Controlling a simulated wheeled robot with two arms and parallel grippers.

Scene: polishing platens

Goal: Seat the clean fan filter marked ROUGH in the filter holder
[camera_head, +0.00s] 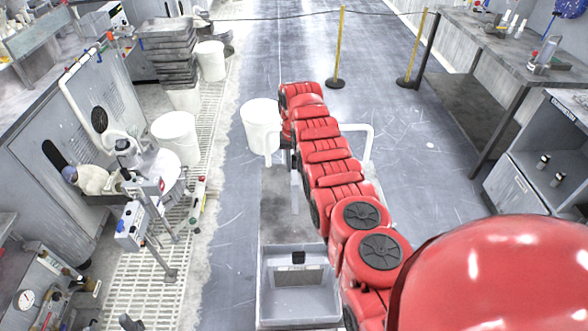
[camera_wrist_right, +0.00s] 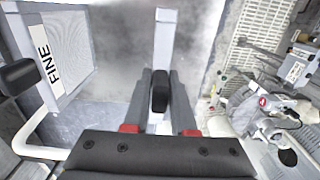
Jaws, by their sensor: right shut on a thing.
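My right gripper (camera_wrist_right: 160,95) is shut on the black handle of a thin, pale grey panel (camera_wrist_right: 165,40). I see this panel edge-on between the fingers, so any marking on its face is hidden. In the right wrist view, a framed mesh filter (camera_wrist_right: 70,50) marked FINE stands to the left, apart from the held panel, with its own black handle. In the head view my red right arm reaches forward and covers most of its gripper. I see no ROUGH marking, and I cannot pick out the filter holder. My left gripper is not in view.
A grey open bin (camera_head: 265,300) stands below my arm, left of it. A white bucket (camera_head: 260,118) is beside the arm's far end, and a white tube rail (camera_head: 370,145) is to its right. Machines line the left; a bench (camera_head: 510,55) stands at right.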

